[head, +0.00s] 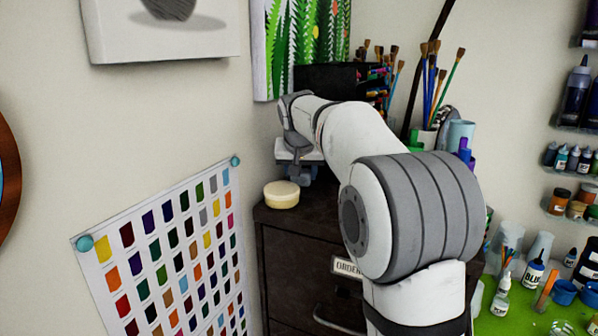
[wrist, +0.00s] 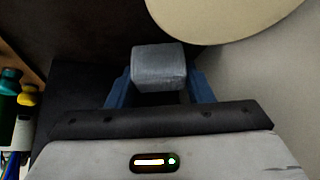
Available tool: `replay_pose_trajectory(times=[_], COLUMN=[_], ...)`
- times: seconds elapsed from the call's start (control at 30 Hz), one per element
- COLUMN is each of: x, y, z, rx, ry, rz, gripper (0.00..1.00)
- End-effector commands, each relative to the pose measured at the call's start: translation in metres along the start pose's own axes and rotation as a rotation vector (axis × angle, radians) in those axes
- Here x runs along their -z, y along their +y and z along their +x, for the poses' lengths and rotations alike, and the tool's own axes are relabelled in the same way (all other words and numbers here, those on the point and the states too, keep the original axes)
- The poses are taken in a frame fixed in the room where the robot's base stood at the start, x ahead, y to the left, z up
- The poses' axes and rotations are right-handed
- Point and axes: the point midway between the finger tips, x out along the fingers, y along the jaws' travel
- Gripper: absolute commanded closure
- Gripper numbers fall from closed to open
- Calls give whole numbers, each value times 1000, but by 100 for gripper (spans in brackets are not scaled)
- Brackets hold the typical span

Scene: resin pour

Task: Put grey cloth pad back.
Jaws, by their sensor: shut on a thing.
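The grey cloth pad (wrist: 158,66) is a small light-grey block in the wrist view. My gripper (wrist: 160,88) is shut on it, with a blue finger on each side. The pad's far end sticks out past the fingers. In the head view my gripper (head: 299,168) is low over the back left of a dark cabinet top, pointing down. The pad is too small and too hidden there to make out. I cannot tell whether it touches the cabinet top.
A round cream-yellow block (head: 281,194) sits on the dark cabinet (head: 300,222), close by my gripper; it also shows in the wrist view (wrist: 225,12). Brushes (head: 434,80) in a holder stand to the right. A colour chart (head: 170,255) hangs on the left wall.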

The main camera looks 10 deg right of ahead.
Motion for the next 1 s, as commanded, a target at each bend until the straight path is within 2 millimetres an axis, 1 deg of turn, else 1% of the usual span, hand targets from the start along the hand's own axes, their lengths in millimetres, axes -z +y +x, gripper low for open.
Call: replay_pose_trajectory(times=[0.43,0.47,0.7,1.0], x=[-2,-2,-2,0], y=[-2,-2,-2,-3], z=[8,8,7,4], rx=[1,1,1,2], ry=[0,0,0,0], rz=[-1,-1,-1,-2], gripper=[72,52,32,31])
